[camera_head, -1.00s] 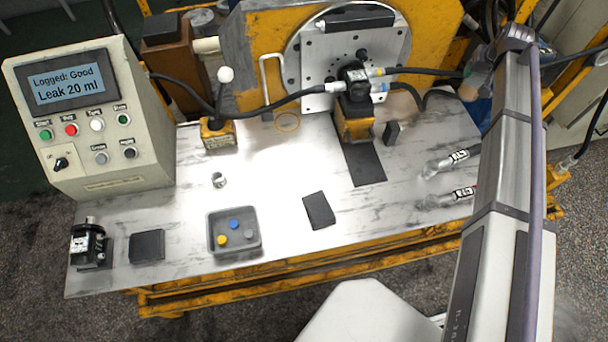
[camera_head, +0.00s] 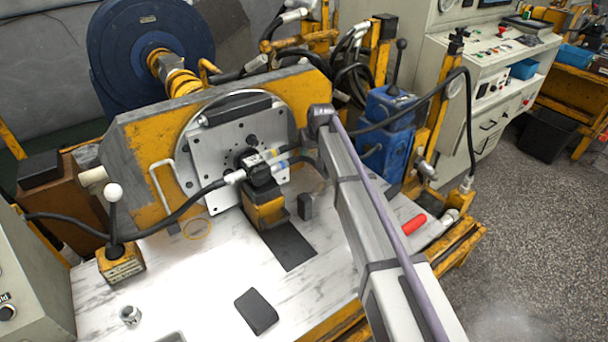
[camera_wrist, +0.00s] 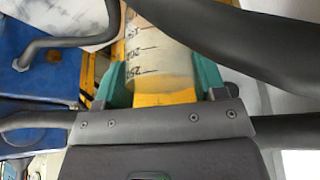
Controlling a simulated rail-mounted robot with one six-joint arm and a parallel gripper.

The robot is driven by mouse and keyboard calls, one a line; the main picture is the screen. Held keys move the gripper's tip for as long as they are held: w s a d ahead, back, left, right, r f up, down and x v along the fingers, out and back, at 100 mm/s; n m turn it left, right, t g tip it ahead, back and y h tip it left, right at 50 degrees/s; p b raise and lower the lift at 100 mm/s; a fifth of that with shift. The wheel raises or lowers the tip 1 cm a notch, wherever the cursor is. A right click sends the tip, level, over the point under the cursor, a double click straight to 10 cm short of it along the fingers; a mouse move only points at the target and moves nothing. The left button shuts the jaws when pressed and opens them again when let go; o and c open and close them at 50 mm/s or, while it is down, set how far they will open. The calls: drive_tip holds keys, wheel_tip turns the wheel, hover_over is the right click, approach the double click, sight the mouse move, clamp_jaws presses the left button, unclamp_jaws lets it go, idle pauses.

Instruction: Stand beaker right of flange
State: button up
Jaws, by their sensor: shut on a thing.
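In the wrist view my gripper (camera_wrist: 161,76) has its two teal fingers on either side of a clear beaker (camera_wrist: 158,42) with black graduation marks. It is shut on the beaker. Yellow shows at the beaker's near end; I cannot tell if this is liquid or something behind. In the head view my arm's far end is near the bench's back right, and the gripper and beaker are hidden. The round flange plate (camera_head: 212,153) stands upright on the yellow frame, with a black motor (camera_head: 259,171) and hoses in front of it.
On the bench lie a dark pad (camera_head: 257,311), a small metal cup (camera_head: 130,315) and a red object (camera_head: 414,224) at the right. A lever on a yellow block (camera_head: 120,263) stands at the left. A blue unit (camera_head: 388,130) stands behind my arm. Bare bench lies front left of centre.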

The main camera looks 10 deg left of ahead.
wheel_tip(320, 180, down, 4)
drive_tip(key=b, duration=0.3)
drive_tip(key=shift+b, duration=0.4)
drive_tip(key=shift+r+p, duration=0.25)
drive_tip(key=shift+p, duration=0.05)
drive_tip(key=shift+f+b, duration=0.3)
drive_tip(key=o, duration=1.2)
drive_tip(key=shift+r, duration=0.1)
